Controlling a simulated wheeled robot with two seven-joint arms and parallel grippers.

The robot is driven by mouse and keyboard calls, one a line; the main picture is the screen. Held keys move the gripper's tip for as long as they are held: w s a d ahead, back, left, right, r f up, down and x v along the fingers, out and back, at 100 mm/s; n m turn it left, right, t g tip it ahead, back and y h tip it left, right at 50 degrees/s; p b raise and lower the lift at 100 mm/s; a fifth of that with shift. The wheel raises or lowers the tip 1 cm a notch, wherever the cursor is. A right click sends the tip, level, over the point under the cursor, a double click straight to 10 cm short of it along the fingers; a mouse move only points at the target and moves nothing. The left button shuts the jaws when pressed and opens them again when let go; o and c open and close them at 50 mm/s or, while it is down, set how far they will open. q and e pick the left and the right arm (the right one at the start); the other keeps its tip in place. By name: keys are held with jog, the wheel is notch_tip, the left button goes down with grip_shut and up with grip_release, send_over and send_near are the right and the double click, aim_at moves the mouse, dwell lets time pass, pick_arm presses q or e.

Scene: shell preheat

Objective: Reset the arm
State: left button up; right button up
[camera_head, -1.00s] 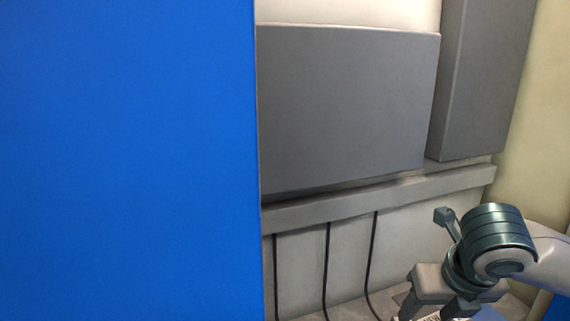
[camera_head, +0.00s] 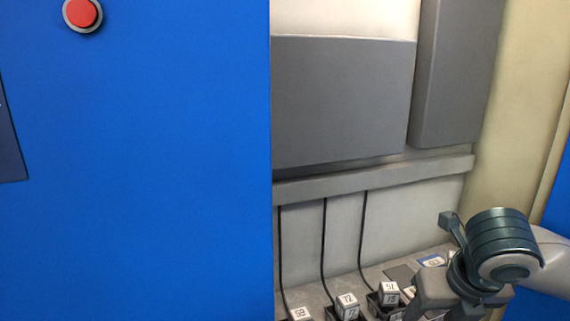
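My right arm (camera_head: 502,240) comes in from the right edge at the lower right. Its dark wrist joint shows clearly, with a grey gripper (camera_head: 432,292) below it. The gripper's fingertips run toward the bottom edge, and I cannot tell whether they are apart or together. My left arm and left gripper are not in the picture.
A large blue panel (camera_head: 150,180) with a red button (camera_head: 81,13) fills the left half. Grey boxes (camera_head: 340,100) hang on the back wall above a grey rail (camera_head: 380,178). Small numbered white cubes (camera_head: 347,302) sit in dark holders on the ledge below.

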jog(key=s+a+f+m+y, duration=0.1)
jog(key=a+f+m+y, duration=0.3)
jog(key=a+f+m, duration=0.7)
jog(key=s+a+f+m, duration=0.2)
jog(key=s+f+m, duration=0.3)
jog(key=f+m, duration=0.45)
jog(key=s+d+f+m+g+h, duration=0.1)
jog(key=s+d+f+m+h, duration=0.1)
jog(key=s+d+f+m, duration=0.5)
jog(key=s+d+f+m+h, duration=0.25)
jog(key=s+f+m, duration=0.45)
jog(key=s, duration=0.4)
notch_tip(320, 180, down, 30)
jog(key=f+n+g+b, duration=0.1)
jog(key=b, duration=0.1)
jog(key=s+d+f+g, duration=0.1)
jog(key=s+d+f, duration=0.2)
jog(key=s+f, duration=1.5)
jog(key=shift+s+d+f+g+y+b, duration=0.15)
jog(key=shift+s+f+g+y+b, duration=0.2)
jog(key=shift+f+b, duration=0.1)
